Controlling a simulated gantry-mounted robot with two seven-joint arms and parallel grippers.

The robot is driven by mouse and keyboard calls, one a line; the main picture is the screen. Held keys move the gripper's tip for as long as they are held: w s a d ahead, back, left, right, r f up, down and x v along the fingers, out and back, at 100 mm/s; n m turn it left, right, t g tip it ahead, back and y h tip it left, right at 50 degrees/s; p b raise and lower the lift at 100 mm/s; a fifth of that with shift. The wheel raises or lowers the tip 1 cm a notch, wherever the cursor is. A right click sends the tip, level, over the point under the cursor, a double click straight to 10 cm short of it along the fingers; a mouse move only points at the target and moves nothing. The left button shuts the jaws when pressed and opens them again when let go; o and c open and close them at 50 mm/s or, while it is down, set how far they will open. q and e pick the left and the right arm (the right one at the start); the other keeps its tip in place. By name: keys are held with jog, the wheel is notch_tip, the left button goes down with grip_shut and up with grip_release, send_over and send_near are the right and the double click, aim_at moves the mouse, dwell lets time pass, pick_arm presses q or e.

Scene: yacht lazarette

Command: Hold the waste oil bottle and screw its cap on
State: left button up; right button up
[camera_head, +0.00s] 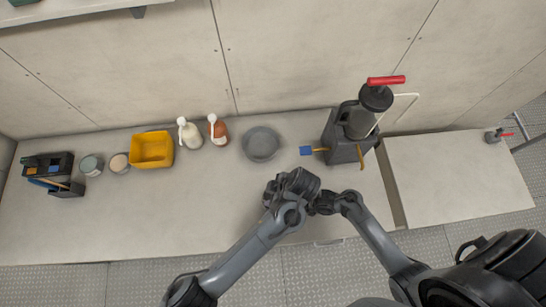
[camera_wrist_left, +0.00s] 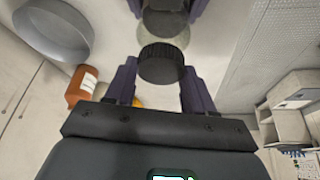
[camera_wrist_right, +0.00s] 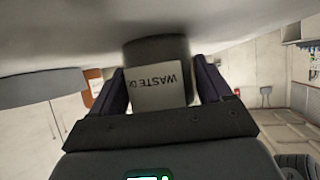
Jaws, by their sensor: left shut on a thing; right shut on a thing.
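The waste oil bottle (camera_wrist_right: 157,50) is dark grey with a white label (camera_wrist_right: 160,90) that reads upside down in the right wrist view. My right gripper (camera_wrist_right: 162,88) is shut on it, a finger on each side. My left gripper (camera_wrist_left: 161,70) is shut on a ribbed black cap (camera_wrist_left: 161,63), seen in the left wrist view. Just beyond the cap are the right gripper's fingers and the bottle. I cannot tell whether the cap touches the bottle's neck. In the head view the two grippers meet over the bench's front, and the arms hide bottle and cap.
On the bench (camera_head: 110,225) stand a grey bowl (camera_head: 261,144), an orange-brown bottle (camera_head: 218,130), a white bottle (camera_head: 189,133), a yellow bin (camera_head: 151,149), two tins and a black caddy (camera_head: 55,172). A black pump with a red handle (camera_head: 386,81) stands behind my right arm. The left bench is clear in front.

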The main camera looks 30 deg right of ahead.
pick_arm(q)
jog(key=o, duration=1.4)
jog(key=shift+c, duration=0.2)
pick_arm(e)
jog(key=o, duration=1.4)
jog(key=shift+d+r, duration=0.1)
